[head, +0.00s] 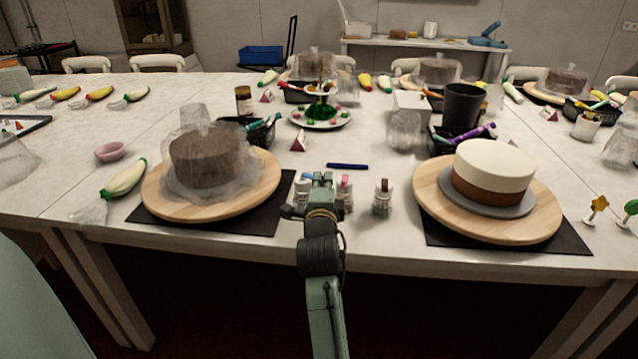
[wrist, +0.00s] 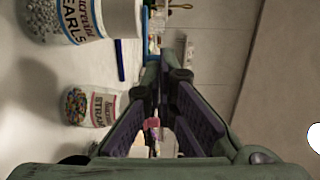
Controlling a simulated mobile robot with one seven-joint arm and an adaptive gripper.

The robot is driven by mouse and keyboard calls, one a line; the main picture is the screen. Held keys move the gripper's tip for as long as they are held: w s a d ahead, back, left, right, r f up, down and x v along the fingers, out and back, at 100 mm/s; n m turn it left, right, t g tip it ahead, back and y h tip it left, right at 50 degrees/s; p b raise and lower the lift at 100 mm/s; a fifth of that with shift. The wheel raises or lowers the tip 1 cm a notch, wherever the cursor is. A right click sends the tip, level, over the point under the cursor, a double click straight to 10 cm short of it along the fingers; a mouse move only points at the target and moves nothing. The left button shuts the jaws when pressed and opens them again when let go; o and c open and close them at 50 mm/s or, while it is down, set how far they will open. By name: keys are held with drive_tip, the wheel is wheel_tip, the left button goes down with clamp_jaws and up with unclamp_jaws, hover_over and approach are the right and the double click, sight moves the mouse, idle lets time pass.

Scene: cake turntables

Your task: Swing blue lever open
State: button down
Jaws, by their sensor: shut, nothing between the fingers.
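A blue device with a lever-like arm (head: 488,36) stands on the white shelf at the back right in the head view. It is small and far off, so I cannot tell the lever's position. My gripper (head: 319,182) is over the near edge of the long table, between the two cake stands, far from that device. In the wrist view its fingers (wrist: 158,78) come together, shut and empty. The blue device cannot be made out in the wrist view.
A wrapped brown cake (head: 200,158) on a wooden turntable is left; a white-and-brown cake (head: 493,170) is right. Sprinkle jars (head: 383,198) stand close around my gripper; two show in the wrist view (wrist: 95,106). A blue stick (head: 347,166) lies behind. The long table separates me from the back shelf (head: 420,43).

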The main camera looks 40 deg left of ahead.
drive_tip(key=shift+w, duration=1.35)
drive_tip(key=shift+s, duration=0.1)
